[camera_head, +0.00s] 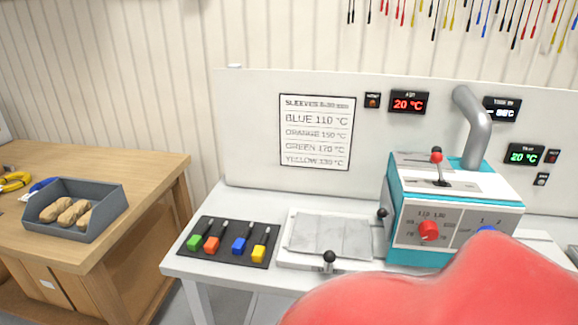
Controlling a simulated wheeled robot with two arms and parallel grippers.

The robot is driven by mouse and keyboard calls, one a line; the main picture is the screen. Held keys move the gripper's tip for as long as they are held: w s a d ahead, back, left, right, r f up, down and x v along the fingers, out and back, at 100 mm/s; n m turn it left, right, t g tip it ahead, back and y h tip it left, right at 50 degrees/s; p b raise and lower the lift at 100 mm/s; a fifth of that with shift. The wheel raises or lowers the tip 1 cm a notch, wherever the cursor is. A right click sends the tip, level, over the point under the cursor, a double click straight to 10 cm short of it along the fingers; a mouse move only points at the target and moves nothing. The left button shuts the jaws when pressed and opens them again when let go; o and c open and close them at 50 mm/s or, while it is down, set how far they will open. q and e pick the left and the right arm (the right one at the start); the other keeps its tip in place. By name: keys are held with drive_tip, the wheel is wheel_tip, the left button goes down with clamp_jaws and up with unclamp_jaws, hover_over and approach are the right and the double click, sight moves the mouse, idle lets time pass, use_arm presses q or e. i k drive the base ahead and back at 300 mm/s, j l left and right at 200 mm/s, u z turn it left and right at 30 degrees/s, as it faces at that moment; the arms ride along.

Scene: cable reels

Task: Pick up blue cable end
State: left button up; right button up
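Several thin cables hang in a row on the wall at the top right, some with blue parts. One blue cable (481,13) hangs among the red and yellow ones, and another blue one (574,25) is at the right edge. Their upper parts are cut off by the top of the view. A blue block-like piece with a dark tip (240,245) lies on a black mat (212,258), between an orange and a yellow one. I cannot tell whether it is a cable end. Neither of my grippers is in view.
A teal and white machine (412,255) with a lever and red knob stands on the white bench (190,262). A flat metal plate (328,236) lies left of it. A wooden table (150,170) holds a grey bin (100,222). A large red shape covers the lower right.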

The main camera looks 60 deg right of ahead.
sight(240, 244)
drive_tip(key=l+z, duration=0.15)
drive_tip(key=z, duration=1.2)
